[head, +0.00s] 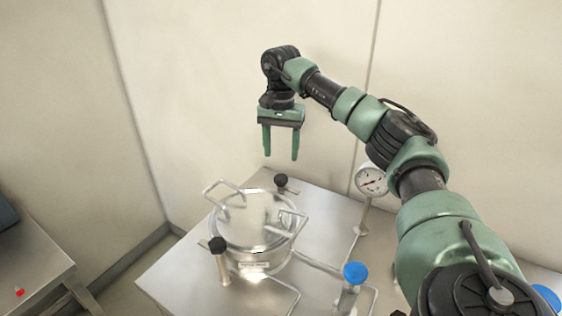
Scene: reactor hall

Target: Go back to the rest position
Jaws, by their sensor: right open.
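My right gripper (281,157) hangs at the end of my right arm, which comes in from the lower right. Its two green fingers point down and are apart, with nothing between them. It is above and behind a round steel vessel (240,225) with wire handles and a shiny lid, and does not touch it. My left gripper is not in the head view.
The vessel stands on a steel table (180,275). Black-knobbed posts (220,262), a pressure gauge (371,180) and a blue-capped part (354,274) stand around it. Another table (28,262) with a small red item (19,293) is at left. Pale walls close the back.

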